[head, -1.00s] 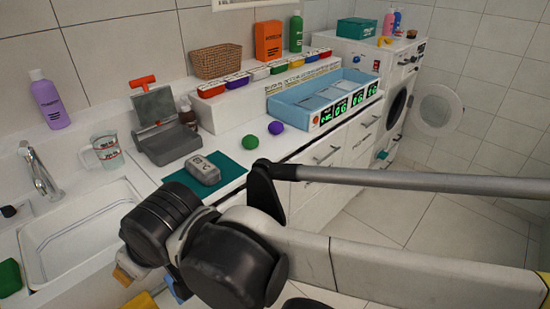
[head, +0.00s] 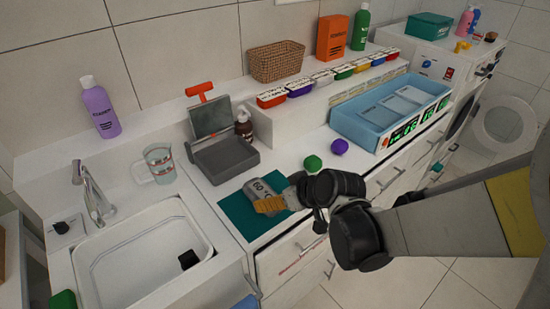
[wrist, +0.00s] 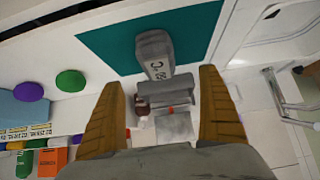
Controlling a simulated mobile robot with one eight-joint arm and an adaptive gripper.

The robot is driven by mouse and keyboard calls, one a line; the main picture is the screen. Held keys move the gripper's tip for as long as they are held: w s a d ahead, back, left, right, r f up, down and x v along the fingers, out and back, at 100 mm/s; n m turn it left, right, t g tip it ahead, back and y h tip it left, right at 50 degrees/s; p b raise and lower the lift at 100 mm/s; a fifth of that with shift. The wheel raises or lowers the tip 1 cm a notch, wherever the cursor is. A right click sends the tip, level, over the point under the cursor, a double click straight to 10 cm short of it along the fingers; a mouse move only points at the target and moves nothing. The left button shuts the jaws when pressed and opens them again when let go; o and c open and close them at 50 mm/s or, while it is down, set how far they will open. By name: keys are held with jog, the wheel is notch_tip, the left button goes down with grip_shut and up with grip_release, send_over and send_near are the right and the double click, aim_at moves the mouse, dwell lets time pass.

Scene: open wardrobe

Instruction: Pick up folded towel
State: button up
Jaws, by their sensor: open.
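A grey folded bundle marked "60 °C" (head: 260,187), which I take for the folded towel, lies on a teal mat (head: 240,216) on the counter. My gripper (head: 270,204) is over the mat's right side, its orange finger overlapping the towel's near edge in the head view. In the wrist view, the towel (wrist: 154,50) appears ahead of the fingertips and between their lines, with the teal mat (wrist: 105,45) behind it. My gripper (wrist: 164,78) is open, with nothing between the fingers that I can see gripped. Whether a finger touches the towel cannot be told.
The sink (head: 130,268) and a clear jug (head: 160,164) are left.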

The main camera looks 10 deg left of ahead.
aim_at(266, 196)
jog(key=b+x, duration=0.2)
jog(key=x, duration=0.3)
jog(key=shift+a+f, duration=0.1)
jog(key=shift+f, duration=0.1)
jog(key=b+x, duration=0.3)
jog(key=x, duration=0.3)
jog(key=shift+w+f, duration=0.1)
jog(key=shift+w, duration=0.1)
jog(key=c, duration=1.4)
